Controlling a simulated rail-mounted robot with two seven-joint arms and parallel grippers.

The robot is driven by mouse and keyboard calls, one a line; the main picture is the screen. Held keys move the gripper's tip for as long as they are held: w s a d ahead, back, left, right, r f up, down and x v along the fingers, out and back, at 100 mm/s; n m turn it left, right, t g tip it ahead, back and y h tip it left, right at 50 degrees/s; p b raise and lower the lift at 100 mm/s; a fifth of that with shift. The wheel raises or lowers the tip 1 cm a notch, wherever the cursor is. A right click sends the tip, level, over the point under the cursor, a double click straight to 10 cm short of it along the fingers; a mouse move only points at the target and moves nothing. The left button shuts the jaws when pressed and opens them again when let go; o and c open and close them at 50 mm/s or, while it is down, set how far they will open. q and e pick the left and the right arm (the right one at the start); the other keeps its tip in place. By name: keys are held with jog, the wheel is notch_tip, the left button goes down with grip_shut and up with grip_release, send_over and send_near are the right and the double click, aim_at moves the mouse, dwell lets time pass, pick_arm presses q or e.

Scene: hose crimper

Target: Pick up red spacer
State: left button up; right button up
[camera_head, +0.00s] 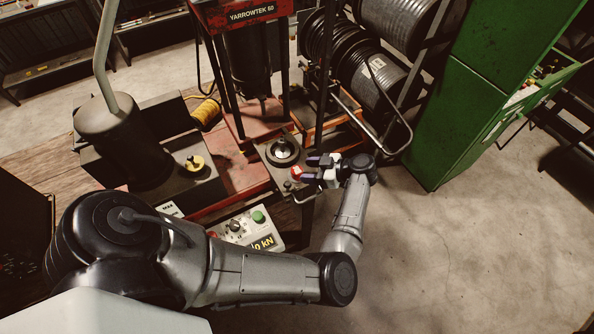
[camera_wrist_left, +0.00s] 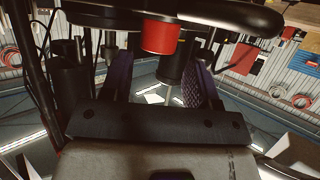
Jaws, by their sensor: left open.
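The red spacer (camera_head: 296,172) is a small red piece at the right edge of the crimper's grey plate, just left of my left gripper's fingers. In the left wrist view it is a short red cylinder (camera_wrist_left: 160,38) against a dark rounded part. My left gripper (camera_head: 309,169) is open, with its two dark purple fingers pointing left toward the spacer. In the left wrist view the fingers (camera_wrist_left: 158,75) stand apart on either side of the spacer's line, with the spacer beyond the gap. I cannot tell whether they touch it. My right gripper is not in view.
A control box (camera_head: 245,228) with a green button and a kN display is in front. Black hose reels (camera_head: 375,80) stand behind. A green cabinet (camera_head: 455,110) is at right. Open floor lies at lower right.

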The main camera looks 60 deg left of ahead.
aim_at(298, 170)
pick_arm(q)
jog(key=p+x, duration=0.2)
jog(key=x, duration=0.2)
jog(key=shift+a+r, duration=0.1)
jog(key=shift+a, duration=0.05)
jog(key=shift+s+a+f, duration=0.15)
jog(key=shift+s+f, duration=0.05)
jog(key=shift+f, duration=0.05)
jog(key=shift+c, duration=0.4)
jog(key=c, duration=0.8)
